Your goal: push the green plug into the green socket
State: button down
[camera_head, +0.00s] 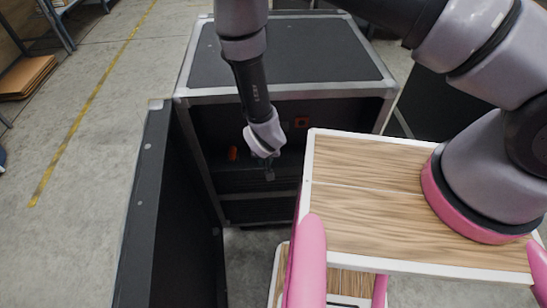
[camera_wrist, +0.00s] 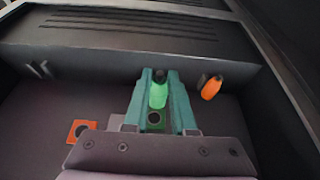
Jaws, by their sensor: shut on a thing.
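The green plug (camera_wrist: 158,96) is bright green with a dark end. It sits between the two teal fingers of my gripper (camera_wrist: 160,80), which is shut on it. The green socket (camera_wrist: 154,118) shows between the fingers just below the plug in the wrist view, as a green patch with a dark round hole. The plug looks out of the hole, but I cannot tell the gap between them. In the head view, my gripper (camera_head: 269,172) is inside the open front of the dark cabinet; the green plug and socket cannot be made out there.
An orange socket (camera_wrist: 81,131) lies left of my gripper in the wrist view, and an orange plug (camera_wrist: 211,87) is close to its right. The dark cabinet (camera_head: 290,62) has a light frame and walls around my gripper. An open black door panel (camera_head: 145,205) stands at the left.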

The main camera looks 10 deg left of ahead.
jog(key=shift+w, duration=0.1)
jog(key=shift+w+a, duration=0.2)
jog(key=shift+w, duration=0.7)
jog(key=shift+w+a, duration=0.2)
jog(key=shift+w, duration=0.75)
jog(key=shift+w+a, duration=0.2)
jog(key=shift+w, duration=0.7)
jog(key=shift+w, duration=0.15)
